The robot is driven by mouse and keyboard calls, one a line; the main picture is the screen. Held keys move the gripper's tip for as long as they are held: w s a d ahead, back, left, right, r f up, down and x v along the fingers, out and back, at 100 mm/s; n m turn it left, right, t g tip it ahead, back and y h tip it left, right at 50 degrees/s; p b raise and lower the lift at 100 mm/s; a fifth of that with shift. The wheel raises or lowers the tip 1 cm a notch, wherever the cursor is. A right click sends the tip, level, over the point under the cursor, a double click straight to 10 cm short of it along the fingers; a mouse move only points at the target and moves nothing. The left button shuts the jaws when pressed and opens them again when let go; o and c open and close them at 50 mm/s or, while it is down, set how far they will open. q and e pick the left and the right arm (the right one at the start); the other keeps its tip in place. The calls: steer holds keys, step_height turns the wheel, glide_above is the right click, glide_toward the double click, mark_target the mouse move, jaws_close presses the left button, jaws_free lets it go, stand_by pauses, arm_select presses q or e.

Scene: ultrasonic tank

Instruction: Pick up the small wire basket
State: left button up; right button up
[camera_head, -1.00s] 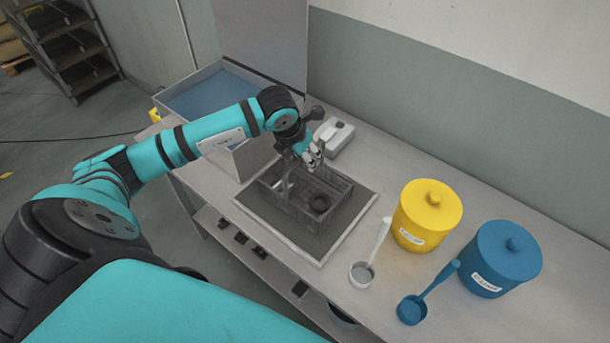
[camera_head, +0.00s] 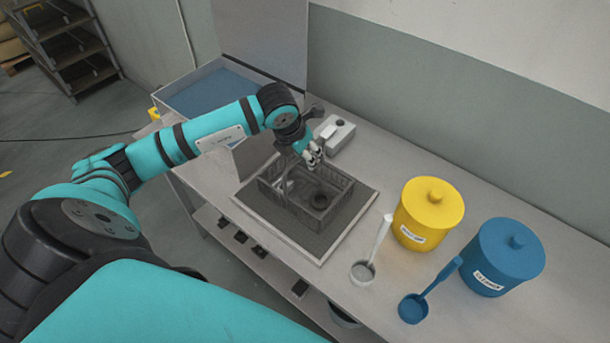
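The small wire basket (camera_head: 333,211) is dark grey and open-topped. It is over the dark mat of a light-framed tray (camera_head: 357,221) on the bench, with a dark ring (camera_head: 320,201) and a pale small item (camera_head: 283,186) inside. My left gripper (camera_head: 314,157) points down at the basket's back side, at its upper edge. The fingers are small and partly hidden by the wrist, so I cannot tell whether they are closed on the basket. I cannot tell whether the basket is clear of the mat. My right gripper is out of view.
A tank with blue contents (camera_head: 205,98) stands behind my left arm. A small white device (camera_head: 338,135) is behind the basket. A yellow canister (camera_head: 428,214), a blue canister (camera_head: 502,258), a white scoop (camera_head: 363,271) and a blue scoop (camera_head: 413,308) are to the right.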

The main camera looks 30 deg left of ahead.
arm_select(q)
steer(key=shift+c, duration=0.2)
jaws_close()
